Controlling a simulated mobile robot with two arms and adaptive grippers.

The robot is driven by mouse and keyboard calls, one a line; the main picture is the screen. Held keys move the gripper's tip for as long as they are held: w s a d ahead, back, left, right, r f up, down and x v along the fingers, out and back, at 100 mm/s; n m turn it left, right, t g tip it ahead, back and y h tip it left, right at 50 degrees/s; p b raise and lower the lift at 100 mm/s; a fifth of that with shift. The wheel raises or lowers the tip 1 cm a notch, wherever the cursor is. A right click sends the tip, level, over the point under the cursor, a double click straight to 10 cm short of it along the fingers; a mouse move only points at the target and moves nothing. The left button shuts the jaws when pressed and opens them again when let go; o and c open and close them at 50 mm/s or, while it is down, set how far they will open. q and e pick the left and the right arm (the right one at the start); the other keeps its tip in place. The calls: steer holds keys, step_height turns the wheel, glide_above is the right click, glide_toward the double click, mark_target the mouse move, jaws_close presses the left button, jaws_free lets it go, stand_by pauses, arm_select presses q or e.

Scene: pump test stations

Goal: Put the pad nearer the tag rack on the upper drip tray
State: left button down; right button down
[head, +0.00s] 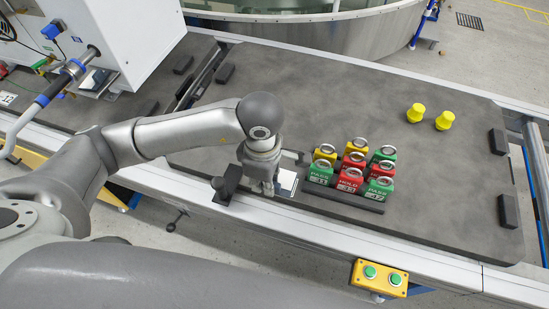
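The tag rack (342,199) is a dark holder near the front edge of the grey bench, filled with green, red and yellow ringed tags. A small white pad-like piece (288,180) lies just left of the rack. My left gripper (263,188) points down right beside this piece, at its left side; its fingers are partly hidden, and I cannot tell whether they are open or touch it. A small dark tray with a pale square (95,81) sits below the pipe at the white machine, top left; it may be a drip tray. My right gripper is not in view.
Two yellow caps (416,113) stand at the back right of the bench. Dark blocks (497,142) line its edges. A black piece (227,184) is left of my gripper. A yellow box with green buttons (379,278) hangs in front. The bench's middle is clear.

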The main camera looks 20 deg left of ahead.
arm_select(q)
steer(key=w+a+f, duration=0.1)
steer(key=w+f, duration=0.1)
steer(key=w, duration=0.2)
steer(key=w+a+f+p, duration=0.1)
steer(key=w+f, duration=0.2)
steer(key=w+a+f, duration=0.1)
steer(key=w+f, duration=0.2)
steer(key=w, duration=0.1)
steer(key=shift+w+a, duration=0.35)
steer(key=shift+w+a+f, duration=0.15)
steer(key=shift+w+f, duration=0.4)
steer(key=shift+f, duration=0.15)
steer(key=f, duration=0.2)
steer(key=f+p, duration=0.1)
steer(key=shift+w+a, duration=0.1)
steer(key=shift+w, duration=0.15)
steer(key=shift+f, duration=0.1)
steer(key=shift+f, duration=0.1)
steer(key=shift+f, duration=0.15)
steer(key=c, duration=1.5)
jaws_free()
